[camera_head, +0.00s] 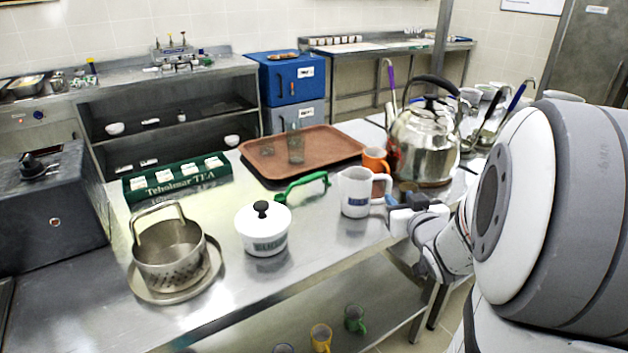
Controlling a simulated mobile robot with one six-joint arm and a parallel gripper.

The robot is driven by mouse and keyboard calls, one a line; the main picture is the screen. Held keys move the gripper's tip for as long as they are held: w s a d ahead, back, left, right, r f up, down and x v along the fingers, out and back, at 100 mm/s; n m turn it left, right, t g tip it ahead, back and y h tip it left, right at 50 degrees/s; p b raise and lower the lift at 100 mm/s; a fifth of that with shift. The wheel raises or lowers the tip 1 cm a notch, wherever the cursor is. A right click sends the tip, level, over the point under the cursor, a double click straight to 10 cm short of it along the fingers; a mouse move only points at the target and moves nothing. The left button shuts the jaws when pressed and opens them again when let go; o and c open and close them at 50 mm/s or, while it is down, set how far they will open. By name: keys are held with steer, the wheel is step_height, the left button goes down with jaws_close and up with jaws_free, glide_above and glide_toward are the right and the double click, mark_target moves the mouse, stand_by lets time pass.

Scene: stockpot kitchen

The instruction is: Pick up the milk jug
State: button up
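The milk jug appears to be the white jug (354,192) with a small dark label, standing upright on the steel table near its right front edge. Its handle (386,184) points right, towards my arm. My gripper (396,203) is just to the right of the jug, at about the height of the handle's lower part. The fingertips are at or very near the handle, and I cannot tell whether they touch it. The fingers are small and overlap in this view, so their opening is not clear.
An orange mug (375,160) and a large steel kettle (425,145) stand close behind the jug. A brown tray (335,143) lies behind left. A white lidded pot (263,232) with a green handle and a steel strainer pot (168,258) stand left. The table's front is clear.

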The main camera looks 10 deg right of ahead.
steer(key=shift+d+f+t+y+b, duration=0.2)
steer(key=shift+f+b, duration=0.1)
steer(key=shift+f, duration=0.35)
steer(key=shift+d+f+t+y+b, duration=0.1)
steer(key=shift+f+t+y+b, duration=0.15)
steer(key=shift+f, duration=0.35)
steer(key=shift+s+f+t+y+b, duration=0.2)
steer(key=shift+t+y+b, duration=0.25)
steer(key=shift+b, duration=0.15)
steer(key=shift+w+a+n, duration=0.1)
steer(key=shift+w+n, duration=0.15)
steer(key=shift+n, duration=0.05)
steer(key=w, duration=0.7)
steer(key=shift+w+f+b, duration=0.15)
steer(key=shift+f+b, duration=0.05)
steer(key=shift+b, duration=0.1)
jaws_close()
